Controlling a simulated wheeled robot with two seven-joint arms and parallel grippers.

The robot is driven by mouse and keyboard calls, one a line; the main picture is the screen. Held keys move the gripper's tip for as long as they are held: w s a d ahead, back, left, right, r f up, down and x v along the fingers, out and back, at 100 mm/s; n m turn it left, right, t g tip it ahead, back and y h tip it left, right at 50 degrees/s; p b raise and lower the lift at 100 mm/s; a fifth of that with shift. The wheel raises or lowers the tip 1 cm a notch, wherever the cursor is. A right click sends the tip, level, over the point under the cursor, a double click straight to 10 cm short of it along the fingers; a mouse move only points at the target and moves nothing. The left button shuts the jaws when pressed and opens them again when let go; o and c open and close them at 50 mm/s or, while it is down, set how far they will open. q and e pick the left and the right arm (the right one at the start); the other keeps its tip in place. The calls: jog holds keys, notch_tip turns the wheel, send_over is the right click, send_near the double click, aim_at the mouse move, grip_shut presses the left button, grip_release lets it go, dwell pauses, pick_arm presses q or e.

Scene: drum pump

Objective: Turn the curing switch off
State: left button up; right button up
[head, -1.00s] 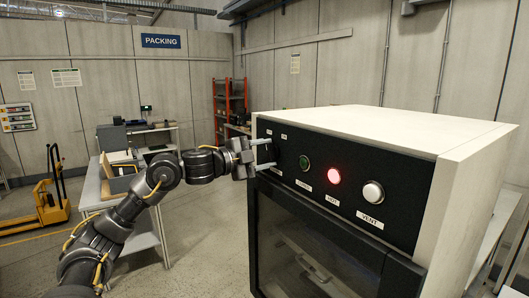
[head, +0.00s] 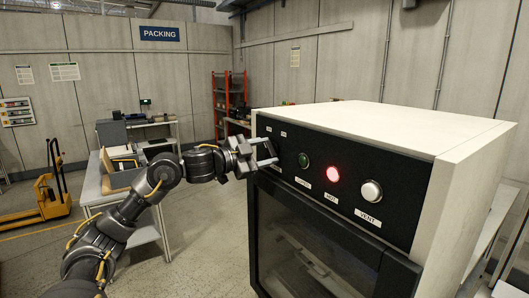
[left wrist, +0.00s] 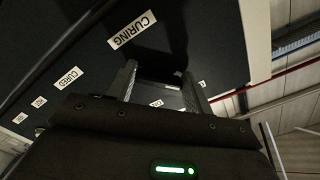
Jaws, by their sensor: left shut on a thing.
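The machine (head: 400,140) has a black front panel on which the curing switch sits. My left gripper (head: 268,151) is at the left end of this panel, its fingers pointing at it. It is shut on the curing switch, which is dark against the black panel and mostly hidden, so its setting cannot be read. In the left wrist view the two fingers (left wrist: 160,86) reach to the panel beside the CURING label (left wrist: 132,30). My right gripper is not in view.
Right of the gripper are a dark green lamp (head: 303,160), a lit red lamp (head: 333,174) and a pale vent button (head: 372,191). A dark window door (head: 310,245) is below. A table (head: 150,232) and a yellow pallet truck (head: 50,195) stand at left.

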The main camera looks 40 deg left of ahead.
pick_arm(q)
jog(key=o, duration=1)
jog(key=b+v, duration=0.8)
jog(key=v, duration=0.3)
jog(key=shift+b, duration=0.35)
